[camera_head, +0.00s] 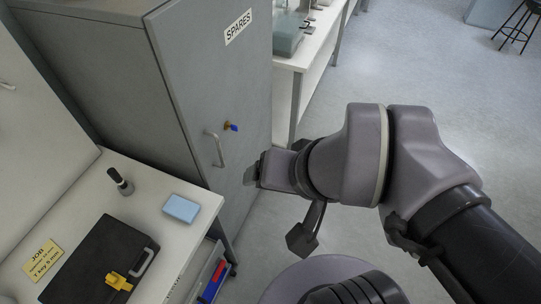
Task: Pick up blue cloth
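The blue cloth (181,208) is a light blue, folded, block-like piece lying flat near the right end of the white bench at the lower left. My gripper (254,172) is at the end of my arm, to the right of the cloth and higher in the picture, in front of the grey cabinet. It is apart from the cloth. Its fingers are small and seen from the side, so I cannot tell whether they are open or shut.
The grey SPARES cabinet (205,90) stands behind the bench (165,240). A dark case (95,265) with a yellow latch, a dark upright tool (119,181) and a yellow JOB card (44,260) share the bench. A drawer (212,280) with coloured items sits below its edge.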

